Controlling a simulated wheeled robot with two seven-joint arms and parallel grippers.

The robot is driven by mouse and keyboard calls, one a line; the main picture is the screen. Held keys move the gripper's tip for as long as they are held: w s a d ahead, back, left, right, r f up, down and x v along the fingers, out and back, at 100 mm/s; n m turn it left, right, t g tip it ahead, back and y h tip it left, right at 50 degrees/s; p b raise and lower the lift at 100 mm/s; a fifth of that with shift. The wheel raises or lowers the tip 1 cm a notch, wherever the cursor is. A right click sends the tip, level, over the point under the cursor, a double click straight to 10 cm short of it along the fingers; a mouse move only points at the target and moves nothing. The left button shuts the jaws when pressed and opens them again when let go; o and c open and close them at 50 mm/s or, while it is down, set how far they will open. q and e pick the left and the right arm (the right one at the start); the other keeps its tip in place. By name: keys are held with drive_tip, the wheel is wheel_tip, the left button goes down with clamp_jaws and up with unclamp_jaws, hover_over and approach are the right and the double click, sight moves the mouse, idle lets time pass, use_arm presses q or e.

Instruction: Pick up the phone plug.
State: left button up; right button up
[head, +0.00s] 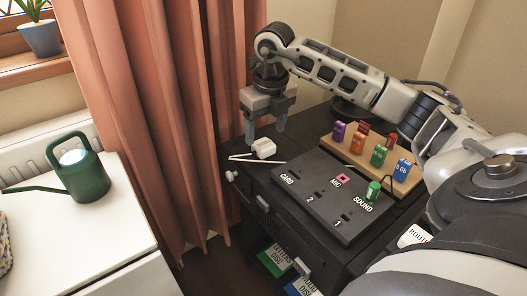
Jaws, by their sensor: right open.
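A small white block that looks like the phone plug (264,147) lies on the dark desk top, left of the black panel. Thin white strips, perhaps its cable, lie just in front of it. My right gripper (265,136) points down above and behind the white block, its two fingers spread and nothing visible between them. I cannot tell whether a finger touches the block. My left gripper is out of view.
The black panel (319,208) has labelled slots and a green plug (373,192) standing at SOUND. A wooden rack (345,153) holds several coloured pieces behind it. An orange curtain (150,120) hangs close on the left. A green watering can (80,172) stands on a white surface.

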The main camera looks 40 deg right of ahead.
sight(264, 144)
drive_tip(key=shift+f, duration=0.45)
drive_tip(key=f, duration=0.1)
drive_tip(key=f+b, duration=0.1)
drive_tip(key=f, duration=0.2)
drive_tip(key=shift+w+f+b, duration=0.3)
drive_tip(key=c, duration=1)
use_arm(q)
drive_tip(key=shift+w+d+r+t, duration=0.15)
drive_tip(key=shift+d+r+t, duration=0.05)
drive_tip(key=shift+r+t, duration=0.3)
